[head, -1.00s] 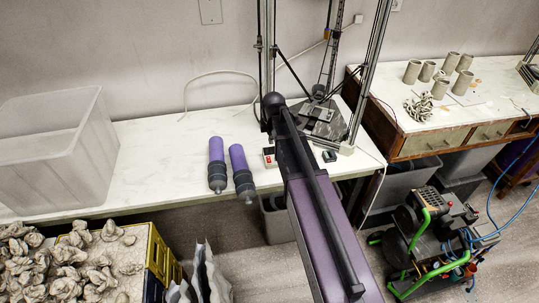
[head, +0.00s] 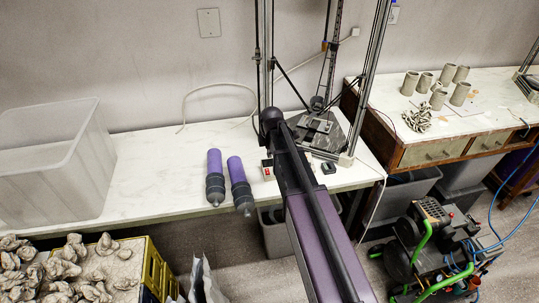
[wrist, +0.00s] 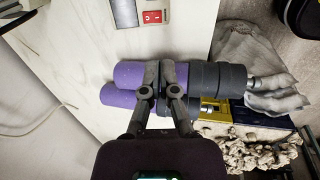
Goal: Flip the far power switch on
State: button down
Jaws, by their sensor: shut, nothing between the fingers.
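A small power switch box with a red rocker (head: 268,172) sits on the white table near its front edge, just left of my arm. In the wrist view the red rocker (wrist: 152,17) shows at the top, with a dark part of the box beyond it. I cannot tell which way the rocker is set. My gripper (wrist: 160,66) is shut and empty, in front of two purple and grey cylinders and apart from the switch in the picture. In the head view my gripper cannot be made out behind my arm.
The two purple cylinders (head: 214,163) lie left of the switch. A tall metal-framed machine (head: 318,130) stands behind it, with a small dark block (head: 328,168) to the right. A clear bin (head: 50,165) stands at left. The table between bin and cylinders is bare.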

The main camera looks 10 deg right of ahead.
aim_at(268, 174)
jog(key=shift+w+f+b, duration=0.4)
jog(key=shift+f+b, duration=1.5)
jog(key=shift+f, duration=0.05)
jog(key=shift+w+f+b, duration=0.35)
jog(key=shift+f+b, duration=1.5)
jog(key=shift+f, duration=0.15)
jog(key=shift+w+f+b, duration=0.4)
jog(key=shift+f+b, duration=1.5)
jog(key=shift+f, duration=0.05)
jog(key=shift+a, duration=0.1)
